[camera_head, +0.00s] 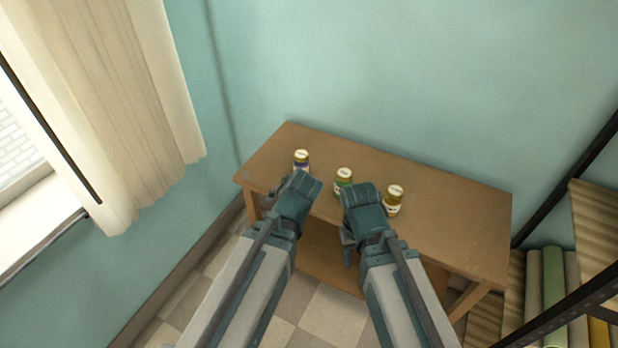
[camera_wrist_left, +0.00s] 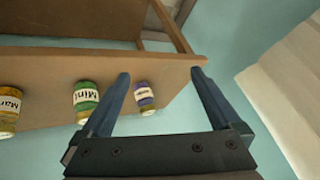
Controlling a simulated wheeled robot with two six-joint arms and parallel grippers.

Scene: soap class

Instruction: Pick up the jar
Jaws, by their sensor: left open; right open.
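Three small jars stand in a row on the wooden table (camera_head: 450,205). The purple-labelled jar (camera_head: 301,158) is at the left, the green jar (camera_head: 344,176) labelled "Mint" in the middle, and the yellow-brown jar (camera_head: 395,196) at the right. In the left wrist view my left gripper (camera_wrist_left: 160,73) is open, with the purple-labelled jar (camera_wrist_left: 146,97) seen between its fingers, untouched as far as I can tell. The green jar (camera_wrist_left: 86,100) is just outside one finger. In the head view my left gripper (camera_head: 303,186) is at the table's front edge. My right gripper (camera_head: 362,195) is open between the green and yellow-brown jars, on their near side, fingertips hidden.
A teal wall stands directly behind the table. A curtained window (camera_head: 120,110) is at the left. A dark-framed shelf with rolled items (camera_head: 553,290) stands at the right. The table is clear right of the yellow-brown jar.

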